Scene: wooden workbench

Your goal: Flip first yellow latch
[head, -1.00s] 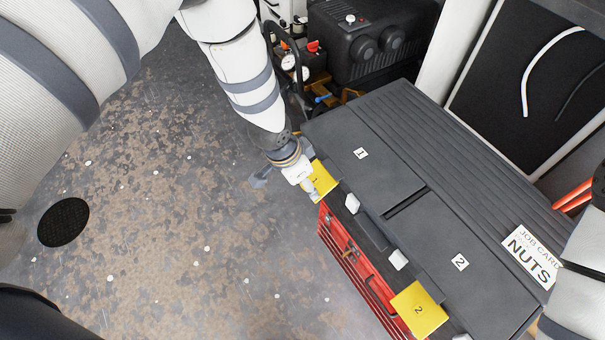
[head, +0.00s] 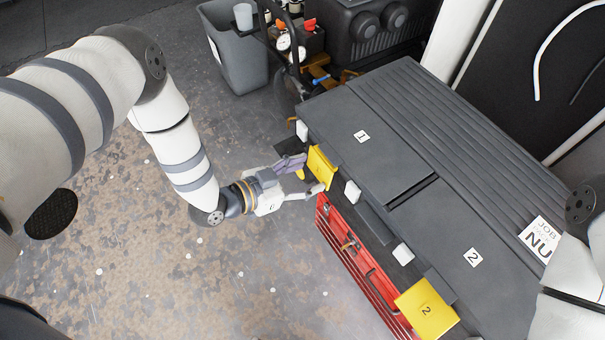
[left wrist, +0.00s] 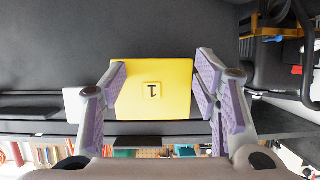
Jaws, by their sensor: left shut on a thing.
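The first yellow latch (head: 322,167), a plate marked 1, is at the front edge of the dark tool chest (head: 440,185) in the head view. It also fills the middle of the left wrist view (left wrist: 152,88). My left gripper (head: 311,174) is shut on this latch, with one finger along each side edge. The fingers hide parts of its sides. The second yellow latch (head: 427,309), marked 2, is nearer on the same edge and untouched. My right arm shows at the right edge of the head view, but its gripper is out of view.
White blocks (head: 352,192) sit along the chest's front edge beside the latches. Red drawers (head: 352,255) are below. A job card (head: 538,238) lies on the lid. A grey bin (head: 235,55) stands behind. The floor left of the chest is clear.

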